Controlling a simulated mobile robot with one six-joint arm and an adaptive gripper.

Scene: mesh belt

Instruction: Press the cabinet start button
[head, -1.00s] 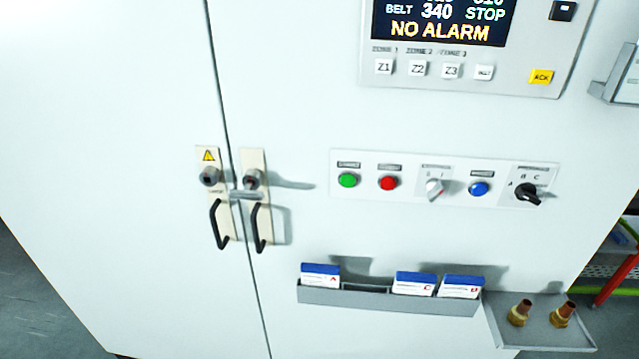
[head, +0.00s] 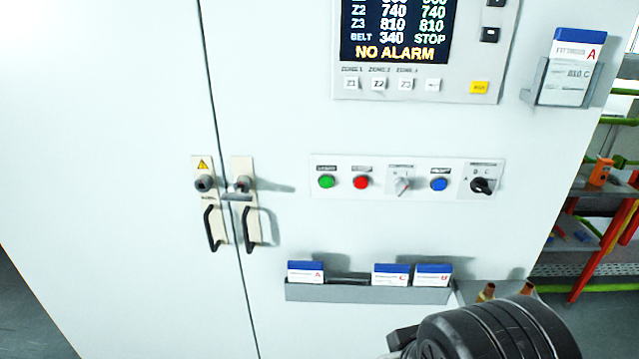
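The cabinet (head: 120,130) is white and fills most of the head view. Its button strip (head: 408,192) carries a green button (head: 326,182) at the left, a red button (head: 361,182), a grey selector switch, a blue button (head: 439,184) and a black rotary knob (head: 481,186). The small labels above the buttons are too blurred to read. A black part of my arm shows at the bottom right, below the strip and apart from it. My gripper's fingertips do not show.
The display (head: 396,35) reads BELT 340 STOP and NO ALARM. Black door handles (head: 212,229) stick out at the left. A grey card rack (head: 368,293) juts out below the buttons, and a card holder (head: 562,82) hangs at the upper right. Shelves stand beyond the cabinet.

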